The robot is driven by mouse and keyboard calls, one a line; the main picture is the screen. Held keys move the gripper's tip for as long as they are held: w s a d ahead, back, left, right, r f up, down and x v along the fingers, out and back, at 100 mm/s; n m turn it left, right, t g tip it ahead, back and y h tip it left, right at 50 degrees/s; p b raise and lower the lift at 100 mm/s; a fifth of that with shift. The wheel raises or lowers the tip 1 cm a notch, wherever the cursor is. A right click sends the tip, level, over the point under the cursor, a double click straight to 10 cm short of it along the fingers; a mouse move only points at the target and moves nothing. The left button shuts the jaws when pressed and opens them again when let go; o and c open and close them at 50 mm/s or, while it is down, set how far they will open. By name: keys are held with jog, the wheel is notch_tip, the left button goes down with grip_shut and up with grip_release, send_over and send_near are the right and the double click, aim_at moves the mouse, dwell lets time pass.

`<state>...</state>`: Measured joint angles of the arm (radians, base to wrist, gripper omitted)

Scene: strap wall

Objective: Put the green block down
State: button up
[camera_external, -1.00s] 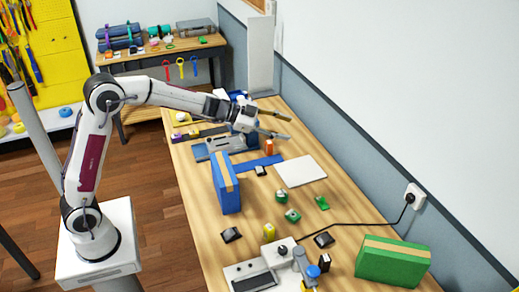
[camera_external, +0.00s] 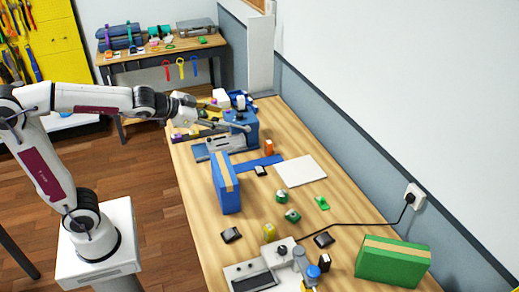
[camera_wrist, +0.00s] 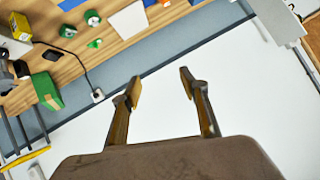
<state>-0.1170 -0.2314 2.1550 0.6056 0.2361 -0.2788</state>
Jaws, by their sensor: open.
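A large green block (camera_external: 394,262) with a tan band lies on the front right of the table, by the wall. It also shows at the left of the wrist view (camera_wrist: 46,90). My gripper (camera_external: 238,116) is up over the far left part of the table, well away from the green block. In the wrist view my gripper's fingers (camera_wrist: 160,86) are spread apart with nothing between them.
A blue block (camera_external: 226,183) with a tan band stands on the table's left side. Small green pieces (camera_external: 292,215) lie mid-table near a white sheet (camera_external: 300,171). A grey device (camera_external: 272,270) stands in front, its black cable running to a wall socket (camera_external: 414,197).

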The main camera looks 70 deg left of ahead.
jog(key=s+d+f+g+h, duration=0.1)
jog(key=s+d+f+g, duration=0.2)
jog(key=s, duration=1)
jog(key=s+d+f+n+g+h, duration=0.1)
jog(key=s+d+f, duration=0.5)
jog(key=s, duration=0.8)
notch_tip(320, 180, down, 3)
jog(key=shift+d+r+g+h, duration=0.15)
jog(key=shift+d+g+h, duration=0.1)
jog(key=shift+g+h, duration=0.5)
